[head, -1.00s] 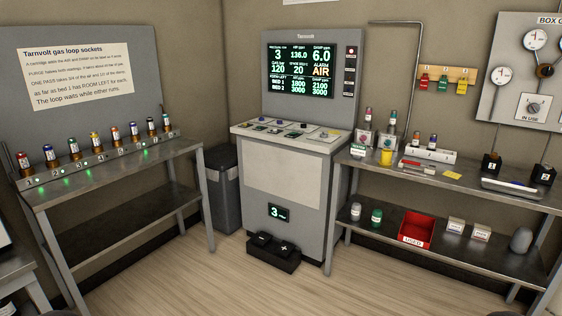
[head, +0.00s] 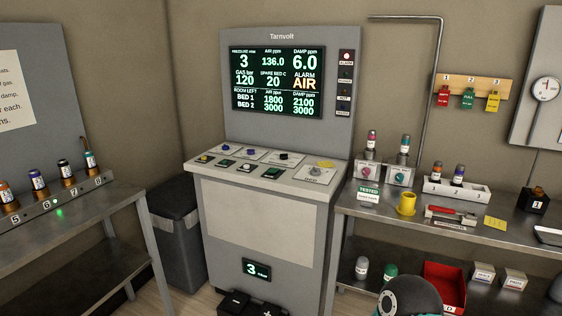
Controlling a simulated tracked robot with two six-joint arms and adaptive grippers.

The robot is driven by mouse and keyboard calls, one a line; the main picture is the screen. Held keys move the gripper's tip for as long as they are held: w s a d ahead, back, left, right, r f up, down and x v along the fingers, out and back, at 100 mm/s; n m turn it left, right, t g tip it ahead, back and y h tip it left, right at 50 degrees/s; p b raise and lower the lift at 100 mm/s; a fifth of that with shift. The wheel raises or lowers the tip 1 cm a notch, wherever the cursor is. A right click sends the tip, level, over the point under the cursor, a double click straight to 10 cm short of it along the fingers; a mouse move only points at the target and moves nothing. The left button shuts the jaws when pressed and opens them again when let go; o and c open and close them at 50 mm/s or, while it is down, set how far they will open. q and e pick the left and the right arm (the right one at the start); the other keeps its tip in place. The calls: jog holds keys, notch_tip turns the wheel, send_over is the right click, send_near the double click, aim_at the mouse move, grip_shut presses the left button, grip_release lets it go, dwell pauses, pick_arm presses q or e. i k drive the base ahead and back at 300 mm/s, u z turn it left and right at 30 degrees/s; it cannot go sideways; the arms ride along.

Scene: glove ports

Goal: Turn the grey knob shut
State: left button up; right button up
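The grey knob (head: 316,171) sits on a pale plate at the right end of the sloping top of the Tarnvolt console (head: 262,215). It is small in the head view, and I cannot read its setting. Nothing touches it. Neither gripper is in view. A dark rounded part at the bottom right edge looks like a link of my own arm. The console's screen (head: 283,80) shows 3, 136.0 and 6.0 in its top row and an orange ALARM AIR.
Blue and black knobs and several buttons share the console top. A grey bin (head: 176,245) stands left of the console. A steel bench (head: 385,207) on the right carries test stands, a yellow cup (head: 406,203) and cartridges. A red bin (head: 443,285) is below.

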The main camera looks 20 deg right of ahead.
aim_at(315, 172)
jog(key=z, duration=0.2)
jog(key=i, duration=1.5)
jog(key=z, duration=0.4)
